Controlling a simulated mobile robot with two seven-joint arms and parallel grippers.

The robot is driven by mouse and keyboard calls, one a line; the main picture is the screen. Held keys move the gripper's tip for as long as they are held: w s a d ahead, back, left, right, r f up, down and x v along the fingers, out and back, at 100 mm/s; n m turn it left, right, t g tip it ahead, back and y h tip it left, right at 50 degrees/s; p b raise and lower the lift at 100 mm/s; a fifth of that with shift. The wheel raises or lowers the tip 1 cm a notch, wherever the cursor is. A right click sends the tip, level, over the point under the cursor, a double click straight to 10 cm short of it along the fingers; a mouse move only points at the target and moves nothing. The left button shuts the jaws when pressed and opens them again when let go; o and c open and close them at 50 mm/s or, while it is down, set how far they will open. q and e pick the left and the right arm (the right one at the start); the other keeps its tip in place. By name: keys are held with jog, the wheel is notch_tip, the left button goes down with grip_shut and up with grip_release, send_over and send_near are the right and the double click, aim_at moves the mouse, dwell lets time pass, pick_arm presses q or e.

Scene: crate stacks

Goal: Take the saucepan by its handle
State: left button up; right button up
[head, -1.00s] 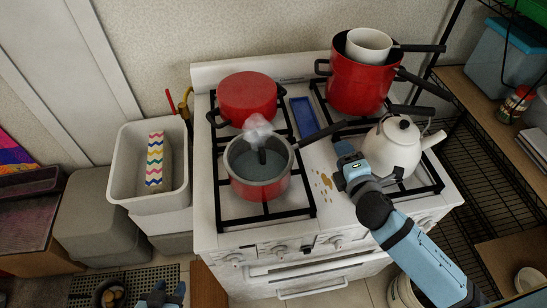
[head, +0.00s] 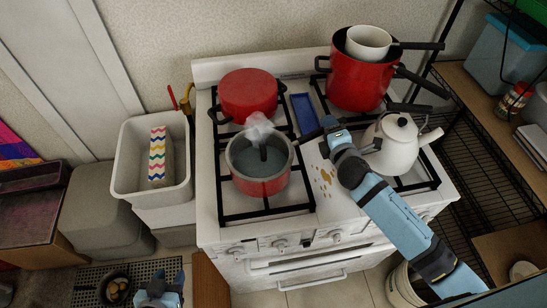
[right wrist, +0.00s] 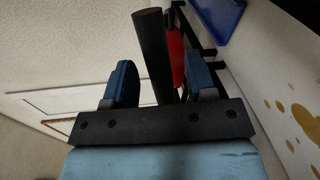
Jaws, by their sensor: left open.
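The red saucepan (head: 262,186), with grey liquid and rising steam, sits on the front-left burner of the stove (head: 335,205). Its dark handle (head: 308,137) points right and back, its end hidden by my right gripper (head: 328,125). In the right wrist view the handle (right wrist: 153,50) stands between the two spread fingers of my right gripper (right wrist: 162,72), with gaps visible on both sides. A bit of red shows behind it. My left gripper (head: 160,293) is open and empty, low at the bottom edge, away from the stove.
A red pot (head: 248,95) stands behind the saucepan. A tall red pot (head: 352,85) holding a white pot (head: 368,42) is at the back right. A white kettle (head: 392,150) stands close to my right arm. A blue spoon rest (head: 305,112) lies between burners.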

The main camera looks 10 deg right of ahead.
grip_shut()
jog(key=shift+w, duration=0.1)
jog(key=shift+r, duration=0.15)
